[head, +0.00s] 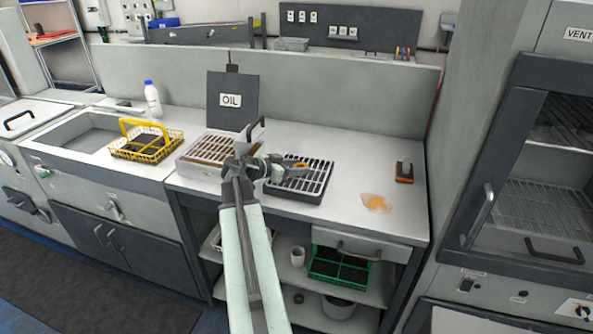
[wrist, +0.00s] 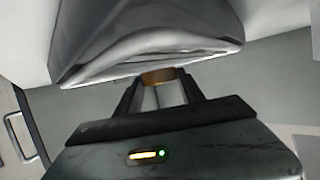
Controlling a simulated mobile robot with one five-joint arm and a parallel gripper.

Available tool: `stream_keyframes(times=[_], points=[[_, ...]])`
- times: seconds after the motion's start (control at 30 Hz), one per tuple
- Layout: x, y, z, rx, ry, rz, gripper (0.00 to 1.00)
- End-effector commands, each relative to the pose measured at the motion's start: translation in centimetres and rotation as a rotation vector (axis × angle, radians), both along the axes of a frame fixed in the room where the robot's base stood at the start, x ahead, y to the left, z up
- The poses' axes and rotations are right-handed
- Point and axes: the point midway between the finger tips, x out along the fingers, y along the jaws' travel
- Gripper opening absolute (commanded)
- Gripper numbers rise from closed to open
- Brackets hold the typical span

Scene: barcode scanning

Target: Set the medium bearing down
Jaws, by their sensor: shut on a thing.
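In the head view my gripper (head: 288,165) reaches over the black slotted rack (head: 311,190) on the workbench. It is shut on a small brass-orange ring, the medium bearing (head: 302,165), at its tip. In the wrist view the bearing (wrist: 158,76) shows between my gripper's two dark fingers (wrist: 158,93). My arm hides part of the rack's left side. I cannot tell whether the bearing touches the rack or is held above it.
A brown slotted tray (head: 196,163) stands left of the rack, before the OIL board (head: 222,110). A yellow basket (head: 150,154) is farther left. An orange spill (head: 375,202) and an orange-black device (head: 404,172) lie right. The bench between rack and spill is clear.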

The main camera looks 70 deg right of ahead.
Motion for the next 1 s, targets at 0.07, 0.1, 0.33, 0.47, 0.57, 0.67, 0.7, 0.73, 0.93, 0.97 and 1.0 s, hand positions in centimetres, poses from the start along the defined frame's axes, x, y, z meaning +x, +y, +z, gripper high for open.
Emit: stream_keyframes(times=[0.07,0.1,0.33,0.47,0.57,0.67,0.7,0.73,0.93,0.97,1.0], points=[[0.0,0.0,-0.4,0.0,0.0,0.0,0.0],[0.0,0.0,-0.3,0.0,0.0,0.0,0.51],[0.1,0.0,-0.2,0.0,0.0,0.001,0.68],[0.1,0.0,-0.1,0.0,0.0,0.001,0.68],[0.3,0.4,0.4,0.0,0.0,0.002,0.68],[1.3,1.9,1.2,0.0,-0.001,0.005,0.68],[1.8,2.7,1.6,0.0,0.0,0.005,0.68],[2.3,3.3,1.9,0.0,0.0,0.006,0.68],[4.8,7.1,3.5,0.0,0.0,0.005,0.68],[5.1,7.6,3.7,0.0,0.0,0.005,0.68],[5.4,8.1,3.9,0.0,0.0,0.005,0.68]])
